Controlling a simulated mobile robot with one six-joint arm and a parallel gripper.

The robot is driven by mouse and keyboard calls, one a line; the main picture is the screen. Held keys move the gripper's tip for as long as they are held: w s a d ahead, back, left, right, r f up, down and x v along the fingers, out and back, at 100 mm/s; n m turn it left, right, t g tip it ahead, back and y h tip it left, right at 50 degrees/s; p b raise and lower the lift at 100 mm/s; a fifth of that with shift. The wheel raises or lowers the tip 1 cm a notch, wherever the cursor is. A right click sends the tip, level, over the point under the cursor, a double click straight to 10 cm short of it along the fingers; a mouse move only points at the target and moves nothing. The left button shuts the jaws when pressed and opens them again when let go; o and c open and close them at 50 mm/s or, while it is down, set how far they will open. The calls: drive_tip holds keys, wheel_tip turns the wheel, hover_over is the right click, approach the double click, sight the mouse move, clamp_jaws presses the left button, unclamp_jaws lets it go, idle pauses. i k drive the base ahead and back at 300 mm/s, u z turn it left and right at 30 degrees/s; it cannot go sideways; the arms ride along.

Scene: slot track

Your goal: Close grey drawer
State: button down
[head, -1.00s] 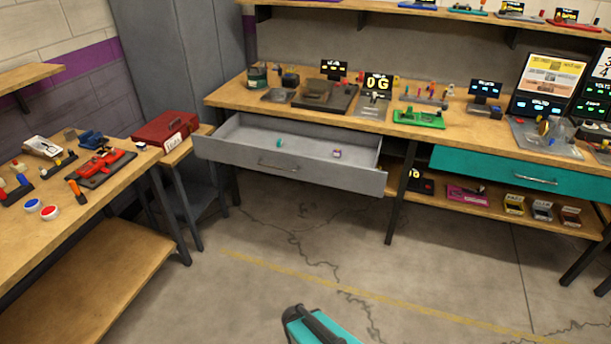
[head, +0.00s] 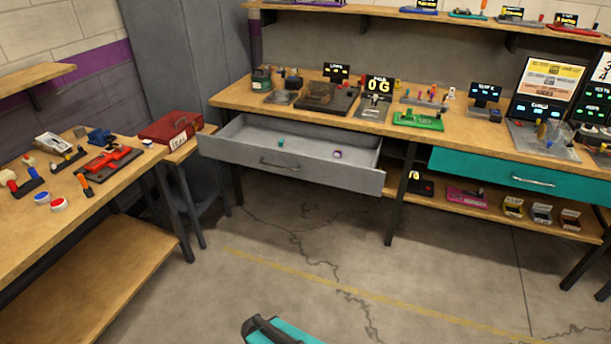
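The grey drawer (head: 226,151) is pulled well out from under the back workbench (head: 222,98). Its front panel has a thin bar handle (head: 279,164). A small teal item (head: 281,143) and a small purple item (head: 337,154) lie inside it. A teal and dark part of my own arm (head: 280,332) shows at the bottom edge, apart from the drawer with floor between them. My gripper's fingers cannot be made out.
A teal drawer (head: 480,170) sits to the right under the same bench. A side table (head: 70,215) with tools and a red case (head: 170,127) on a small stand are at the left. Bench legs (head: 402,205) flank the grey drawer. The floor (head: 310,250) in front is clear.

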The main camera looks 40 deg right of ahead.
sight(251, 140)
drive_tip(key=z, duration=0.05)
drive_tip(key=i, duration=1)
drive_tip(key=u, duration=0.05)
